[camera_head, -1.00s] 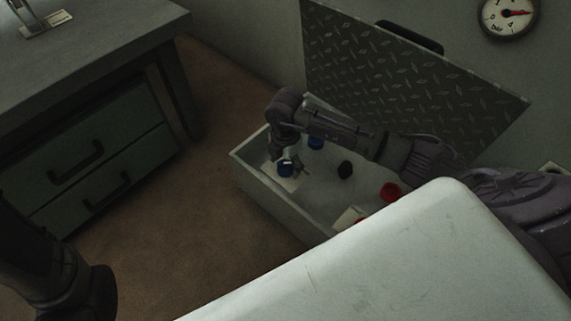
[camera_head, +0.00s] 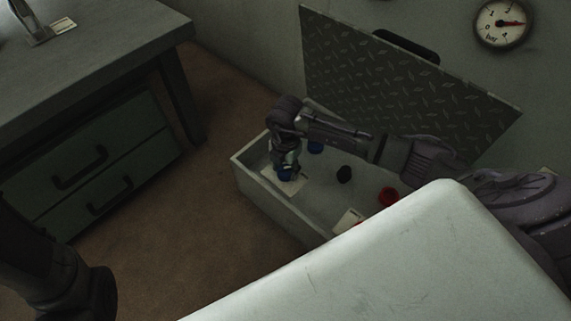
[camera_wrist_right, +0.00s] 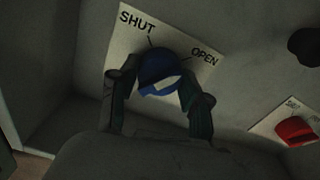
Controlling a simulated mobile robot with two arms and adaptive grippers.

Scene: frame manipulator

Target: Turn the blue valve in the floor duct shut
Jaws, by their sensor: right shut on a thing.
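The blue valve (camera_head: 284,176) sits on a white label plate at the left end of the open floor duct (camera_head: 262,193). In the right wrist view the blue valve (camera_wrist_right: 157,66) has a white mark on its near side. The plate (camera_wrist_right: 128,45) reads SHUT on the left and OPEN on the right, each with a short black line. My right gripper (camera_head: 287,166) is down at the valve. Its fingers (camera_wrist_right: 158,92) are shut on the valve from both sides. I cannot tell exactly where the valve points. My left gripper is out of view.
The raised tread-plate lid (camera_head: 400,95) stands behind. A dark drawer table (camera_head: 95,165) is at left; bare floor (camera_head: 190,240) lies between.

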